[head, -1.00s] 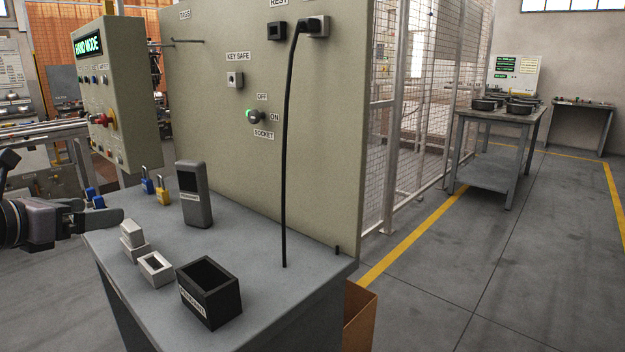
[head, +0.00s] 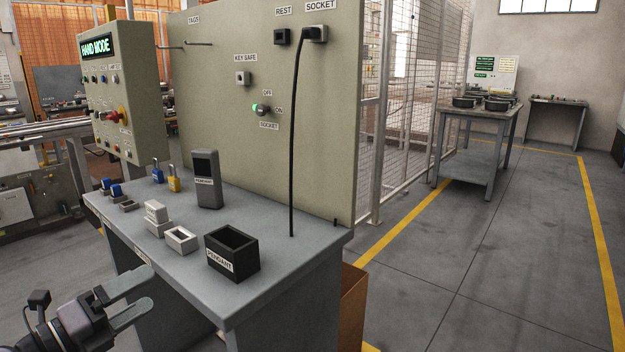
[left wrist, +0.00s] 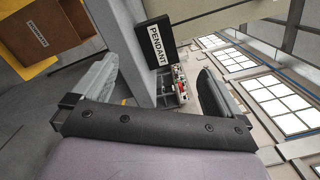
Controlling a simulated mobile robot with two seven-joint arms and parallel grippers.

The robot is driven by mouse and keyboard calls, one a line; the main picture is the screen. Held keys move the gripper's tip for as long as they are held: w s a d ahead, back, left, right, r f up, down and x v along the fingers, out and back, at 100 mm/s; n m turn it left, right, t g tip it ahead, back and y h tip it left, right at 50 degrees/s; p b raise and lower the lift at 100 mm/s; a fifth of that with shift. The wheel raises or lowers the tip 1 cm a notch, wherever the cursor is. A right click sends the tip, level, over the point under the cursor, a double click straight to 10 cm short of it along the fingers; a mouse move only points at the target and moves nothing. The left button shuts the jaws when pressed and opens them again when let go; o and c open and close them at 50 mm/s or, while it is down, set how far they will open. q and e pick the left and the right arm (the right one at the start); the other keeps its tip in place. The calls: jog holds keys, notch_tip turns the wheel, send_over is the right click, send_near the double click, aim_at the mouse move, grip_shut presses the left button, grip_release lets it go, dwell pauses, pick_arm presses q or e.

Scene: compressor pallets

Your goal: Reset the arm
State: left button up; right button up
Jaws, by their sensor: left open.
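My left gripper (head: 134,297) is at the lower left of the head view, in front of the grey workbench (head: 290,262) and apart from it. Its two fingers are spread with nothing between them. In the left wrist view both fingers (left wrist: 160,90) stand apart, and the black box labelled PENDANT (left wrist: 158,42) shows beyond them. My right gripper is not in view.
On the bench are the black PENDANT box (head: 232,252), a grey device (head: 207,180), small white boxes (head: 181,240), and blue and yellow padlocks (head: 173,178). A panel (head: 330,130) stands behind, with a black cable (head: 294,150) hanging down. A brown bin (head: 353,305) stands right; floor beyond is open.

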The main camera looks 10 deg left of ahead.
pick_arm(q)
jog(key=s+d+f+n+g+y, duration=0.1)
jog(key=s+d+f+n+y, duration=0.3)
jog(key=f+n, duration=0.7)
jog(key=s+d+f+n+g+y, duration=0.2)
jog(key=s+d+f+n, duration=0.35)
jog(key=f+n, duration=0.55)
jog(key=s+d+f+n+g+h, duration=0.1)
jog(key=s+d+f+n+g, duration=0.4)
jog(key=d, duration=0.4)
notch_tip(320, 180, up, 10)
jog(key=s+a+m+t+p, duration=0.1)
jog(key=p, duration=1.1)
jog(key=shift+s+a+f+t+p, duration=0.2)
jog(key=shift+f+t+p, duration=0.05)
jog(key=shift+t+p, duration=0.1)
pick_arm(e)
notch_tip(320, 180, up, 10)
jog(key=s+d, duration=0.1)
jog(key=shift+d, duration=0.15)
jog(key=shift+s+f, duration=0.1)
